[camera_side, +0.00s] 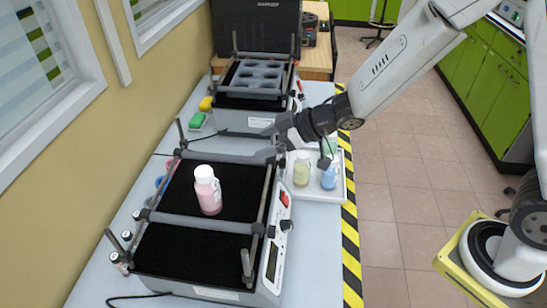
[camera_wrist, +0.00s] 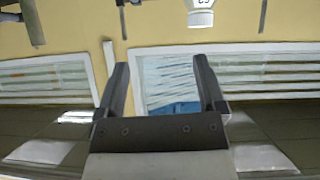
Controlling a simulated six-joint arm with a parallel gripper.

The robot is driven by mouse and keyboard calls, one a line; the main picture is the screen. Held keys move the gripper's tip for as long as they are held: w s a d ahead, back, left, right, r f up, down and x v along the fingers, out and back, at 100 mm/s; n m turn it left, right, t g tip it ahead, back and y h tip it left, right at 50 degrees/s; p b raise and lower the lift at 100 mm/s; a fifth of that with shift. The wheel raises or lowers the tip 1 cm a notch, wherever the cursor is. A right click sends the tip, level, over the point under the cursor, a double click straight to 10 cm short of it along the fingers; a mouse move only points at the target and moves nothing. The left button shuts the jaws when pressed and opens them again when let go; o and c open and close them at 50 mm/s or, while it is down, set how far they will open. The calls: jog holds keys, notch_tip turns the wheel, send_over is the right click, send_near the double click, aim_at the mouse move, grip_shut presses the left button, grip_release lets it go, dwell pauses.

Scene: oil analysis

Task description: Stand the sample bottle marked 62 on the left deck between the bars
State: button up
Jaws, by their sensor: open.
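A pink sample bottle with a white cap (camera_side: 207,190) stands upright on the black deck of the near shaker (camera_side: 190,255), between its rear and middle crossbars. In the side view its marking is too small to read. A white-capped bottle shows upside down at the top of the wrist view (camera_wrist: 201,18), with partly cut-off digits that look like 62. My gripper (camera_side: 266,143) is open and empty, above and behind the bottle, apart from it. In the wrist view its two fingers (camera_wrist: 162,75) are spread with nothing between them.
A white tray (camera_side: 318,193) right of the shaker holds a yellow bottle (camera_side: 302,170), a blue bottle (camera_side: 328,176) and a green one. A second shaker with a holed rack (camera_side: 258,77) stands farther back. Crossbars and upright posts surround the near deck; its front section is empty.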

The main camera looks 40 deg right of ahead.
jog(key=s+d+f+m+g+h, duration=0.1)
jog(key=s+d+m+h, duration=0.3)
jog(key=d, duration=0.3)
jog(key=s+d+f+m+g+h, duration=0.1)
jog(key=s+d+m+g+h, duration=0.15)
jog(key=s+d+h, duration=0.35)
jog(key=s+d+m+g+y, duration=0.2)
jog(key=s, duration=0.4)
jog(key=shift+s+d+f+m, duration=0.15)
jog(key=shift+d+f+m, duration=0.05)
jog(key=shift+f+m, duration=0.2)
